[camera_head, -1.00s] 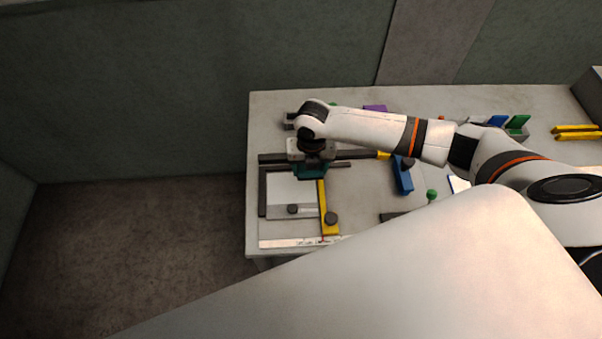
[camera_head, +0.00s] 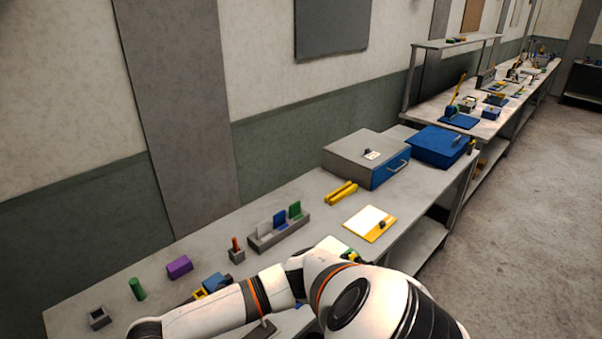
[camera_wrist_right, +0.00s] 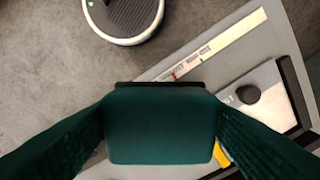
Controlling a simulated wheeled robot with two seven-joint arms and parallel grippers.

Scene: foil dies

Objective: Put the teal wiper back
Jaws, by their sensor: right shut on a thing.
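The teal wiper (camera_wrist_right: 160,135) fills the lower middle of the right wrist view as a dark teal block with a darker strip along its far edge. My right gripper (camera_wrist_right: 160,112) is shut on it, one finger on each side. Beyond it lie the bench edge and part of a plate. My right arm crosses the bottom of the head view, where its gripper and the wiper are out of frame. A small grey square holder with an opening (camera_head: 98,318) stands at the bench's near left. My left gripper is not in view.
A green cylinder (camera_head: 137,289), purple block (camera_head: 180,267), grey cup (camera_head: 237,255) and card rack (camera_head: 262,242) stand along the bench. Yellow bars (camera_head: 342,193), a yellow-edged board (camera_head: 384,233), a grey drawer box (camera_head: 350,152) and a blue box (camera_head: 440,145) lie farther right.

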